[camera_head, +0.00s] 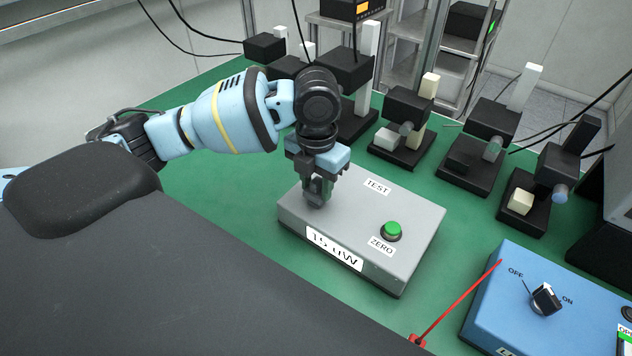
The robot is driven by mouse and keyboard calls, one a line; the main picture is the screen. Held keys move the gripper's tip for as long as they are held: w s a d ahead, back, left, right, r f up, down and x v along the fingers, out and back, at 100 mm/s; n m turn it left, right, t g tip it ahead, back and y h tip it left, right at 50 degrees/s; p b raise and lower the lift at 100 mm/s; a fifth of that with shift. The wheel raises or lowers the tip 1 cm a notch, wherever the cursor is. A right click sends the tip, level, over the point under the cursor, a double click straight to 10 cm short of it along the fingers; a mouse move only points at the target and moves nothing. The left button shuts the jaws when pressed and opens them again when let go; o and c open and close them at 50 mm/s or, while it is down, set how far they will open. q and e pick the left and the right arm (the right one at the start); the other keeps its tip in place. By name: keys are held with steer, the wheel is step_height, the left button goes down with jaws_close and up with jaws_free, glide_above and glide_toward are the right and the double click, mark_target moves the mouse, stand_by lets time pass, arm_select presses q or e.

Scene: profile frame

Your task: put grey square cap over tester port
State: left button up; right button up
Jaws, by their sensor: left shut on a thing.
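The tester is a grey box (345,218) on the green bench, with TEST and ZERO labels, a green button (391,231) and a "µW" display on its front. My left gripper (317,192) points down over the left part of the box top. It is shut on a small grey piece, taken as the grey square cap (315,199), mostly hidden by the fingers. The tester port is not visible; the gripper covers that part of the top. I cannot tell whether the cap touches the box. My right gripper is not in view.
A blue box (545,305) with an OFF/ON knob stands at the lower right, with a red lead beside it. Several black optical mounts (405,125) line the back of the green bench (225,195). Bare bench lies left of the tester.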

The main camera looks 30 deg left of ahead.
arm_select(q)
steer(key=shift+f, duration=1.05)
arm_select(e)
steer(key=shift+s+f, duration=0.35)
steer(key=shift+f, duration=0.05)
arm_select(q)
steer(key=o, duration=1)
step_height(320, 180, up, 8)
steer(key=shift+s+f, duration=0.1)
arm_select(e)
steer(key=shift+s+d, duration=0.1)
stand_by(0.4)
